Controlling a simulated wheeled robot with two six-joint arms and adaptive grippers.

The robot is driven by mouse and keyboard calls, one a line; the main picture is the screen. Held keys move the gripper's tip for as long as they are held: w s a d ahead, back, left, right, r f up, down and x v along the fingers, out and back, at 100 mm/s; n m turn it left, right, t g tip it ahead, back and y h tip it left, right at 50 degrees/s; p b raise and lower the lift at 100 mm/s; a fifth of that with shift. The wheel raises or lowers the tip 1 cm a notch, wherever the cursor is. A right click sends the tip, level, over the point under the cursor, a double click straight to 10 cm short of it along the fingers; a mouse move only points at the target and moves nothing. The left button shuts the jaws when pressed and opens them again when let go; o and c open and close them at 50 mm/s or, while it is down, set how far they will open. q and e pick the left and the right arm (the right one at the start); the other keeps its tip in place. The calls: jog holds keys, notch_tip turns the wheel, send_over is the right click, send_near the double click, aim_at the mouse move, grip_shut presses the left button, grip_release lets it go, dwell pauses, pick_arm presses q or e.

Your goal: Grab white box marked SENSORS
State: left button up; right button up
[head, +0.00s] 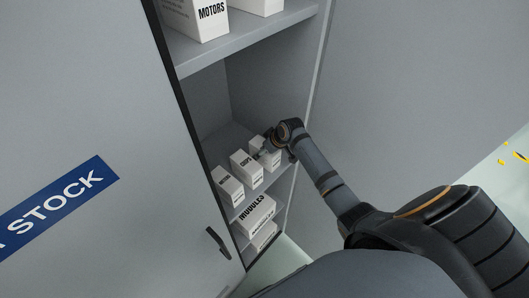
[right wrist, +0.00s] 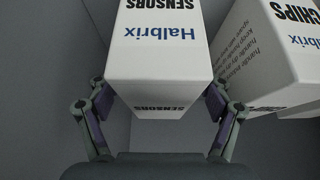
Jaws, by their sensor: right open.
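The white box marked SENSORS (right wrist: 160,55) fills the middle of the right wrist view, its lettering upside down there. In the head view the white box (head: 272,160) stands on a cabinet shelf at the right end of a row, partly hidden by my gripper. My right gripper (right wrist: 160,103) is open, with one finger on each side of the box. The fingers look very close to its sides; I cannot tell whether they touch. My left gripper is not in view.
A white CHIPS box (head: 246,171) stands just left of the SENSORS box, with another white box (head: 228,187) further left. MODULES boxes (head: 255,217) lie on the shelf below and a MOTORS box (head: 205,20) stands above. The cabinet's side wall is close on the right.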

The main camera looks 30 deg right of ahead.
jog(key=shift+s+d, duration=0.1)
jog(key=c, duration=0.7)
jog(key=shift+r, duration=0.1)
jog(key=c, duration=0.9)
